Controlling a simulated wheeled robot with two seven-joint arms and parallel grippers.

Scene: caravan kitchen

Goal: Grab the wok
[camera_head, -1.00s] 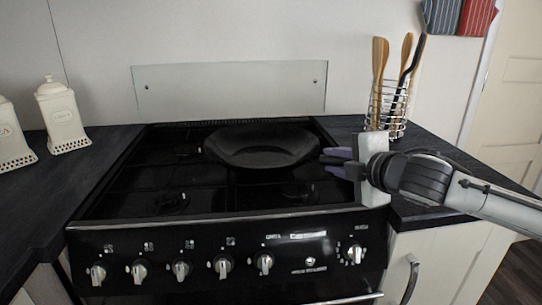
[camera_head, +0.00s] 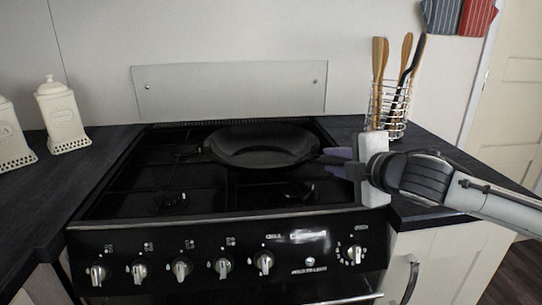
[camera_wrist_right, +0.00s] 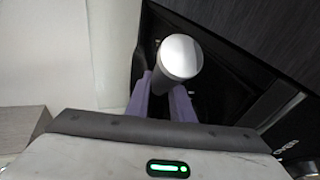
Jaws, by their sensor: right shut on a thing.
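The black wok (camera_head: 262,148) sits over the back burners of the black stove. My right gripper (camera_head: 335,162) is at the wok's right side, with its purple-grey fingers pointing left at the rim. It is shut on the wok. The handle part between the fingers is mostly hidden in the head view. In the right wrist view, a round silver end (camera_wrist_right: 180,57), which looks like the handle's end, stands at the fingers (camera_wrist_right: 162,98). I cannot tell whether the wok is lifted off the grate. My left gripper is not in view.
The stove (camera_head: 130,207) has a row of front knobs and a low glass splashback (camera_head: 230,90) behind it. A wire holder (camera_head: 387,108) with wooden utensils stands behind my right gripper. White canisters (camera_head: 62,118) stand on the left counter. The front burners are bare.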

